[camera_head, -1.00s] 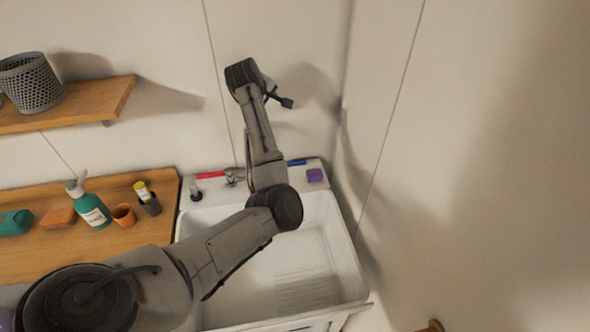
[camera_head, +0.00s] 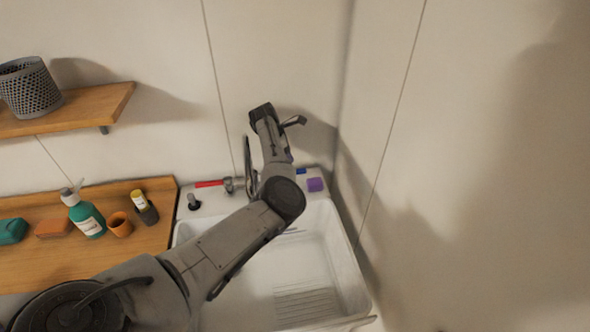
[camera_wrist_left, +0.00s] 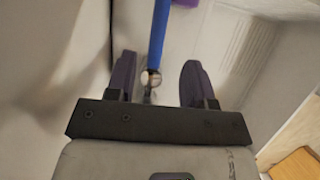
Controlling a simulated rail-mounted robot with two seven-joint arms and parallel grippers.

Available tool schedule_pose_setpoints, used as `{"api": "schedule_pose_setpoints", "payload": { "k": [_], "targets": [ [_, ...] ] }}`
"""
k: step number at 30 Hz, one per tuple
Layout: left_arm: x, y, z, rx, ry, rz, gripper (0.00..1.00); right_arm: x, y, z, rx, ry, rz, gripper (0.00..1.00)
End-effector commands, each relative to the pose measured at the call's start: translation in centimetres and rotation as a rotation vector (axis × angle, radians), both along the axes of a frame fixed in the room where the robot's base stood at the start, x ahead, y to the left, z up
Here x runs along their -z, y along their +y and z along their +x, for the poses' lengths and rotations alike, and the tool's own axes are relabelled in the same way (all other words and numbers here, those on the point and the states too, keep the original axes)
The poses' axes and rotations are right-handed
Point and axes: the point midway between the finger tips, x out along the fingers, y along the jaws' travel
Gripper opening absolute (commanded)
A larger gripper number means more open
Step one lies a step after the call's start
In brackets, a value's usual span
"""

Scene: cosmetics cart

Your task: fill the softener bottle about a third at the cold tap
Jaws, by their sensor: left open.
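The cold tap's blue lever (camera_wrist_left: 158,38) runs between the two fingers of my left gripper (camera_wrist_left: 157,82) in the left wrist view. The gripper is open, with a dark finger apart from the lever on each side. In the head view my left gripper (camera_head: 294,122) is above the back of the sink, and my forearm hides most of the blue lever (camera_head: 301,171). The metal spout (camera_head: 249,168) rises just left of my arm. No bottle shows under it, though my arm covers part of the basin. I cannot tell which bottle is the softener. My right gripper is out of view.
The white sink (camera_head: 330,255) has a red lever (camera_head: 209,184) and a purple block (camera_head: 315,184) on its back ledge. The wooden counter (camera_head: 150,235) at left holds a teal pump bottle (camera_head: 88,220), an orange cup (camera_head: 120,225) and a yellow-topped item (camera_head: 140,200). A wall closes the right side.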

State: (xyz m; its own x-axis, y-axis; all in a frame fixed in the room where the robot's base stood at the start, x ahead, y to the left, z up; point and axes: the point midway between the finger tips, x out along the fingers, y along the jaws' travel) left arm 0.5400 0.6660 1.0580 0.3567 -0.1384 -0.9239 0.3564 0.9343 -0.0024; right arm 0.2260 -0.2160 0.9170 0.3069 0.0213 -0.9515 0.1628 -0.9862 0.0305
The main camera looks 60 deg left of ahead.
Motion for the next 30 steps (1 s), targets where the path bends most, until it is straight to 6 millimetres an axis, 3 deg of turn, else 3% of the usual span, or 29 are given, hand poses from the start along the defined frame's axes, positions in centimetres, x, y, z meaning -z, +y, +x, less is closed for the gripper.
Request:
{"api": "schedule_pose_setpoints", "payload": {
  "k": [6, 12, 19, 30],
  "targets": [
    [3.8, -0.5, 1.4, 0.001, 0.001, 0.000, 0.48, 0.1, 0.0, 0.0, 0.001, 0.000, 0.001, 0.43],
    [6.3, -0.9, 2.3, 0.001, 0.001, 0.000, 0.48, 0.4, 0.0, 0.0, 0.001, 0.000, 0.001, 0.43],
    [7.6, -1.1, 2.9, 0.000, 0.001, 0.001, 0.48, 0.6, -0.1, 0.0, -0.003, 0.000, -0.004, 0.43],
    [7.8, -1.1, 3.0, -0.001, 0.000, 0.002, 0.48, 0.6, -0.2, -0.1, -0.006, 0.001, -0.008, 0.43]
  ]
}}
